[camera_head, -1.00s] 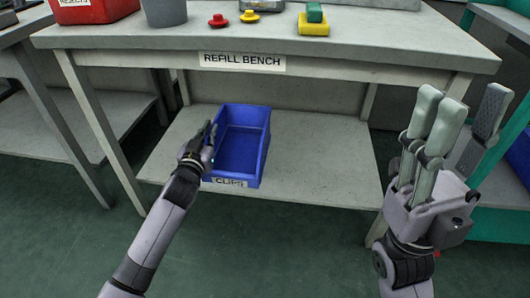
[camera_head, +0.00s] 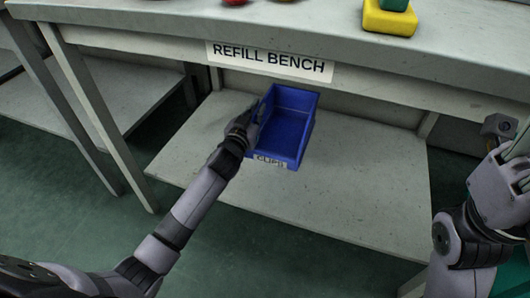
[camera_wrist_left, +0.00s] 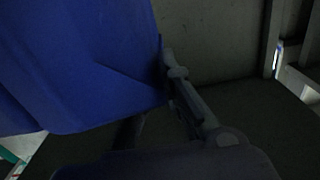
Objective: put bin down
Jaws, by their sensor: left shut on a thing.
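The blue bin (camera_head: 289,130) is empty, with a label reading "CLIPS" on its front. It shows upright at the lower shelf (camera_head: 350,190) under the refill bench; I cannot tell whether its base rests on the shelf. My left gripper (camera_head: 251,118) is shut on the bin's left wall. In the left wrist view the bin (camera_wrist_left: 80,70) fills the upper left, with a finger (camera_wrist_left: 185,95) against its edge. My right gripper (camera_head: 514,165) is at the right edge, away from the bin, with its fingertips cut off.
The bench top (camera_head: 200,20) with its "REFILL BENCH" sign (camera_head: 270,62) overhangs the shelf. The shelf is bare to the right of the bin. A yellow block (camera_head: 390,18) with a green one on it stands on the bench top. Bench legs (camera_head: 85,100) stand at the left.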

